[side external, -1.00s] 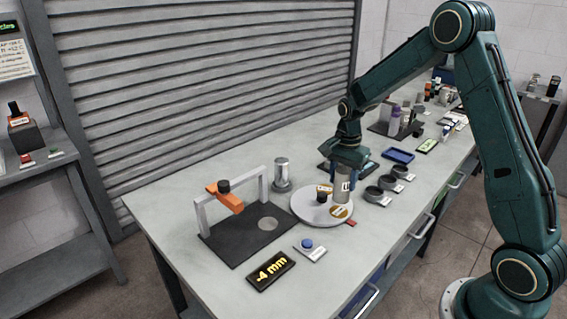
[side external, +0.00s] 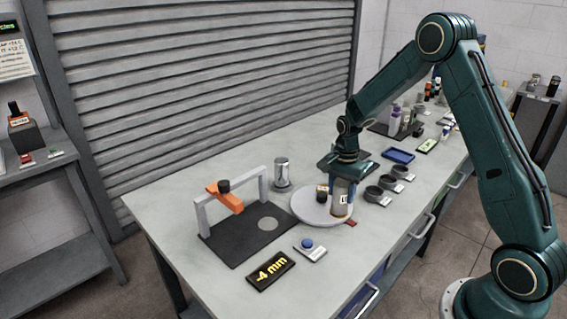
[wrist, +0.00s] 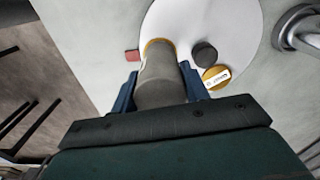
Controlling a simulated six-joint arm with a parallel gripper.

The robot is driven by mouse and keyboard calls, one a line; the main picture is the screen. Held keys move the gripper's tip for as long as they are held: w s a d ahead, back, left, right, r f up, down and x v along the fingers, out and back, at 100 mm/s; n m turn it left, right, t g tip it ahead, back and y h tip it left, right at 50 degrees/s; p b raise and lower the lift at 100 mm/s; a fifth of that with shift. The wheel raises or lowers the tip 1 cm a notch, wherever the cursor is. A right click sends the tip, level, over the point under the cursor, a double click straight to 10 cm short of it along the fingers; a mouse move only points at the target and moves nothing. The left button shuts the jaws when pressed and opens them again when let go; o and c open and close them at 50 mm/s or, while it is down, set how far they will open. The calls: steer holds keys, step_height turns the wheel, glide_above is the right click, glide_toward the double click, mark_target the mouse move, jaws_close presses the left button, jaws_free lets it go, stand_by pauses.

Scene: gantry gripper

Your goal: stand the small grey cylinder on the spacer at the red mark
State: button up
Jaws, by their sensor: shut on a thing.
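My gripper (side external: 343,177) is shut on the small grey cylinder (side external: 342,200), which hangs upright below it with a white label facing the camera. In the wrist view the cylinder (wrist: 162,75) lies between the blue fingers of the gripper (wrist: 160,90). Its far end is over the yellow spacer (wrist: 154,43) beside the red mark (wrist: 132,56), on the round white plate (wrist: 180,22). The cylinder hides most of this spacer; I cannot tell whether they touch. A second, labelled yellow spacer (wrist: 216,77) is on the plate near the black knob (wrist: 204,54).
A metal cylinder (side external: 282,173) stands behind the plate (side external: 300,210). Left is a grey gantry (side external: 201,215) with an orange arm (side external: 225,197) on a black mat (side external: 235,245). A "-4 mm" display (side external: 271,270) and blue button (side external: 307,243) are in front. Dark cups (side external: 374,194) stand right.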

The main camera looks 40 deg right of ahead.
steer(key=o, duration=1.3)
step_height(320, 180, up, 12)
steer(key=shift+f, duration=0.1)
steer(key=shift+r, duration=0.2)
